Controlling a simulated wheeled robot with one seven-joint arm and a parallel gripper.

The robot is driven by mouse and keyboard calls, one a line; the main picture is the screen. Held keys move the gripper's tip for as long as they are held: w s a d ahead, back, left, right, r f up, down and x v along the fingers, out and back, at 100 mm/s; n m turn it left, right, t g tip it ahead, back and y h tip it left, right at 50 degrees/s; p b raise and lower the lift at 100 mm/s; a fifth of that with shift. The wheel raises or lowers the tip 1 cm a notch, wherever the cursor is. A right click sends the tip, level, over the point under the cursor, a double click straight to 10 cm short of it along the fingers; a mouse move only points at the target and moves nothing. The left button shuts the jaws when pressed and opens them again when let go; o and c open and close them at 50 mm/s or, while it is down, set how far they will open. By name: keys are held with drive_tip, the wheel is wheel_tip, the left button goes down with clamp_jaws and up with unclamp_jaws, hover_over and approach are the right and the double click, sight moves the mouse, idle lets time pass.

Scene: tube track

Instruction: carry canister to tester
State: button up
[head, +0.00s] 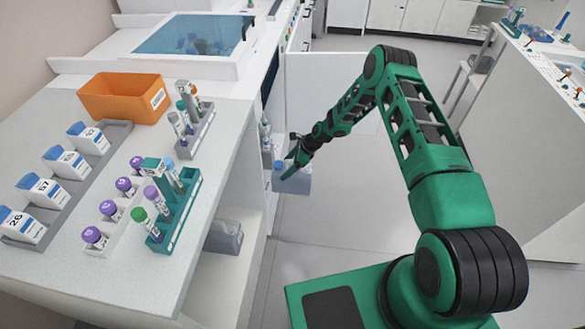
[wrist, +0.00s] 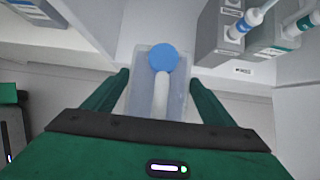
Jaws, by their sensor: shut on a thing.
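The canister (wrist: 142,92) is a translucent pale box with a round blue cap (wrist: 163,57) and a white neck or handle. In the wrist view it sits between the two green fingers of my gripper (wrist: 159,82), which is shut on it. In the head view my gripper (head: 289,164) is low beside the end of the bench, with the pale bluish canister (head: 297,182) at its fingers. Part of the canister is hidden by the gripper. I cannot tell which machine is the tester.
A white bench (head: 60,110) at left carries an orange bin (head: 122,97), white bottles and tube racks. A white machine with a blue window (head: 195,34) stands behind. Open shelves lie under the bench. A white counter (head: 520,130) stands at right. The floor between is clear.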

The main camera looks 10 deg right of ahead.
drive_tip(key=w+a, duration=0.4)
drive_tip(key=a, duration=0.7)
drive_tip(key=w+a, duration=0.4)
drive_tip(key=a, duration=0.8)
drive_tip(key=shift+w+f, duration=0.25)
drive_tip(key=shift+w, duration=0.05)
idle(0.3)
drive_tip(key=shift+s+f, duration=0.2)
drive_tip(key=shift+f, duration=0.35)
idle(1.3)
drive_tip(key=o, duration=1.9)
drive_tip(key=shift+o, duration=0.2)
drive_tip(key=v, duration=1)
drive_tip(key=shift+d+r, duration=0.15)
drive_tip(key=shift+d, duration=0.25)
